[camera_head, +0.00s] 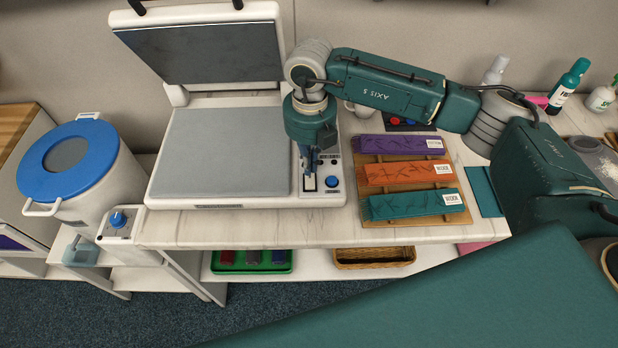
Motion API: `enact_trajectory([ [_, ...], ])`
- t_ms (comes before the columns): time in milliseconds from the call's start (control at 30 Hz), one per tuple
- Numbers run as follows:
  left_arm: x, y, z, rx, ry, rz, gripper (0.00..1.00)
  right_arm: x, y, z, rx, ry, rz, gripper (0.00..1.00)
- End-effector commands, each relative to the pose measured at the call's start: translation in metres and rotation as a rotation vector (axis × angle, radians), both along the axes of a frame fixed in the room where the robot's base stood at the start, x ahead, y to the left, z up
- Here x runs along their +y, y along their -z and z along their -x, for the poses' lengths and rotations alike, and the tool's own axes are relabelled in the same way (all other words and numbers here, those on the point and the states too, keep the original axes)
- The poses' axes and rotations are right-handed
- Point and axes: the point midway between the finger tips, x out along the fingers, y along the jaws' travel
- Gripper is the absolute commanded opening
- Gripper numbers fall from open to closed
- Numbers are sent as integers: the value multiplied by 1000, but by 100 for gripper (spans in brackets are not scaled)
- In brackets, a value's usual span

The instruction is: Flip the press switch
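The white heat press (168,188) stands on the marble-topped table with its grey upper plate raised and tilted back. Its narrow control panel is at the right of the flat grey lower plate. A small pale switch (309,184) sits on this panel, left of a round blue button (332,182). My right gripper (311,172) points down over the panel, with its fingertips at or just above the switch. The fingers look close together with nothing held between them. I cannot tell whether they touch the switch. My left gripper is not in view.
Purple, orange and teal packs (408,204) lie on a wooden rack right of the press. A white canister with a blue lid (68,160) stands at the left. Bottles (568,84) stand at the back right. The table's front strip (260,228) is clear.

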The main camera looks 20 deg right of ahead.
Motion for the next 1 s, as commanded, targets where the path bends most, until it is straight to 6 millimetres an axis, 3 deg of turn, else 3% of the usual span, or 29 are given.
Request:
enact_trajectory([
  [1000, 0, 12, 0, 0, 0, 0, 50, 0, 14, 0, 0, 0, 0, 0],
])
